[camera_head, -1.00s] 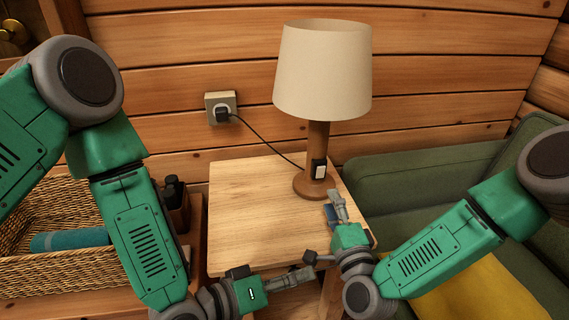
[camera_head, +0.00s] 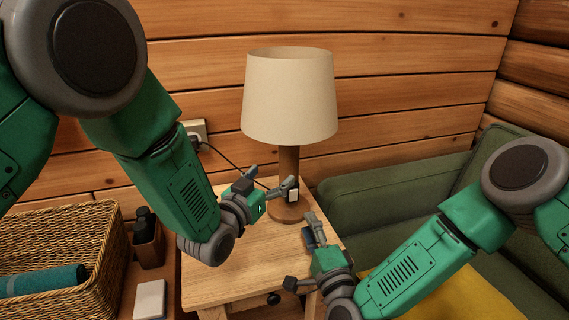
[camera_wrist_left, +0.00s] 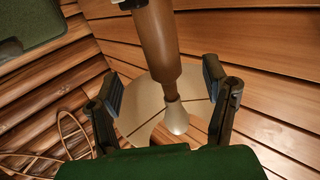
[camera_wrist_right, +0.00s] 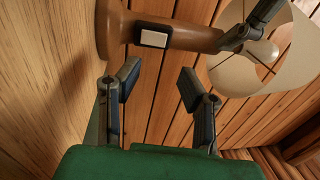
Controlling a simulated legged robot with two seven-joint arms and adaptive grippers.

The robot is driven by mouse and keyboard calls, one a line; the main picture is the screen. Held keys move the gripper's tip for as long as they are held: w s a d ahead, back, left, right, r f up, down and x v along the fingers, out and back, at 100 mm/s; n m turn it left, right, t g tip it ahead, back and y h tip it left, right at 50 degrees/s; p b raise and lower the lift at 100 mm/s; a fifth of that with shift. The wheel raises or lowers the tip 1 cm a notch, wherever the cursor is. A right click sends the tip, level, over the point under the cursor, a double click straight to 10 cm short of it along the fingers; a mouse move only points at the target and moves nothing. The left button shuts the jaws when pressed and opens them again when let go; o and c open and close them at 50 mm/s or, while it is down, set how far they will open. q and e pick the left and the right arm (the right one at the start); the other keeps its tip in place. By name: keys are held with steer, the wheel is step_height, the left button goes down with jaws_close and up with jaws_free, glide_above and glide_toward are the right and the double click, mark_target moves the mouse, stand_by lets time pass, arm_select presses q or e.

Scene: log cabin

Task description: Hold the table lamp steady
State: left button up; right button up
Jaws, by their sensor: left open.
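The table lamp (camera_head: 290,95) stands upright on a small wooden side table (camera_head: 215,275), with a cream shade, brown stem and round base. A white switch (camera_wrist_right: 153,39) sits low on the stem. My left gripper (camera_head: 271,180) is open in front of the stem, below the shade. In the left wrist view the stem (camera_wrist_left: 156,45) appears between its fingers (camera_wrist_left: 163,90), with no clear contact. My right gripper (camera_head: 299,250) is lower, near the front right of the base. Its fingers (camera_wrist_right: 158,84) are apart and empty in the right wrist view.
A cord runs from the wall outlet (camera_head: 203,135) behind my left gripper towards the lamp. A wicker basket (camera_head: 100,250) with a teal roll and a dark bottle holder (camera_head: 147,240) stand left. A green armchair (camera_head: 390,190) with a yellow cushion is right.

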mark_target(284, 164)
arm_select(q)
steer(key=x, duration=0.9)
steer(key=shift+a, duration=0.1)
arm_select(e)
steer(key=shift+a, duration=0.1)
arm_select(q)
steer(key=shift+w, duration=0.15)
